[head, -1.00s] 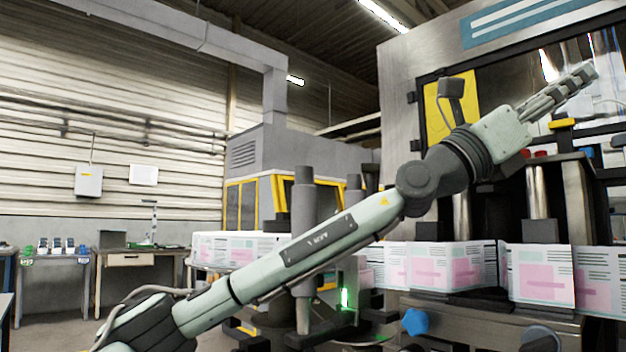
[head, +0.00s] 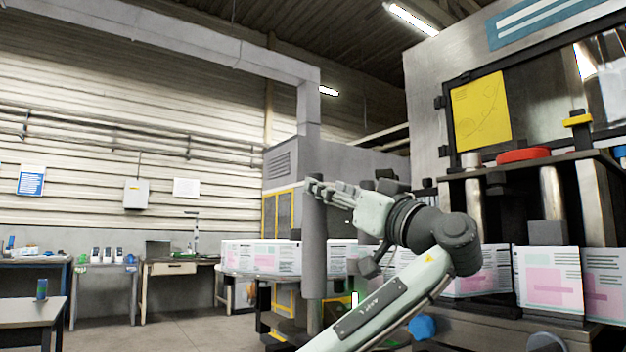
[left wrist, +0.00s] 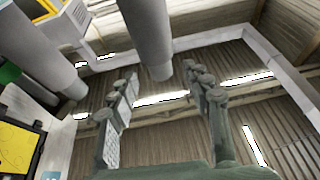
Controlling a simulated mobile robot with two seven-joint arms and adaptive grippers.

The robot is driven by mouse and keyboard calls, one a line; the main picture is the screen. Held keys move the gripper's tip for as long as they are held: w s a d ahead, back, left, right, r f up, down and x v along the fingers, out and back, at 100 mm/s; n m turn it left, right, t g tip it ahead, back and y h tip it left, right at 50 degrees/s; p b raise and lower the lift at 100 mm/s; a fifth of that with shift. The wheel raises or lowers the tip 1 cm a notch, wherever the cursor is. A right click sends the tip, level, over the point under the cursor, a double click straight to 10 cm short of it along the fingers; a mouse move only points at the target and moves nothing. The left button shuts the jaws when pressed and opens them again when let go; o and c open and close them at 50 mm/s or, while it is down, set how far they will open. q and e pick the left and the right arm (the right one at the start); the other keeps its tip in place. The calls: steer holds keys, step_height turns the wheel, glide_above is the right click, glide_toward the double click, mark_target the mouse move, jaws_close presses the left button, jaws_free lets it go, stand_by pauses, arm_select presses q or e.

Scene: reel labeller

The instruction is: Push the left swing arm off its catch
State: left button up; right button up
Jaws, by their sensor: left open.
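A tall dark-grey upright cylinder (head: 315,250) stands left of the labeller, in front of the wrapped reels. I cannot tell for sure whether it belongs to the left swing arm, and I make out no catch. My left gripper (head: 318,188) points left, with its fingers at the cylinder's upper end. In the left wrist view the left gripper (left wrist: 160,77) is open, its two fingers spread. A grey cylinder (left wrist: 148,28) ends near the gap between the fingertips; whether they touch it is unclear. My right gripper is not in view.
The labeller frame with a yellow panel (head: 481,112) and a red disc (head: 523,155) fills the right side.

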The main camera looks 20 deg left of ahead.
arm_select(q)
steer(key=p+x, duration=0.1)
steer(key=x, duration=0.4)
steer(key=shift+w+a+r, duration=0.15)
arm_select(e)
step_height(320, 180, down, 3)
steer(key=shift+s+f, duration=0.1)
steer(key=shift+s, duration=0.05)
arm_select(q)
jaws_close()
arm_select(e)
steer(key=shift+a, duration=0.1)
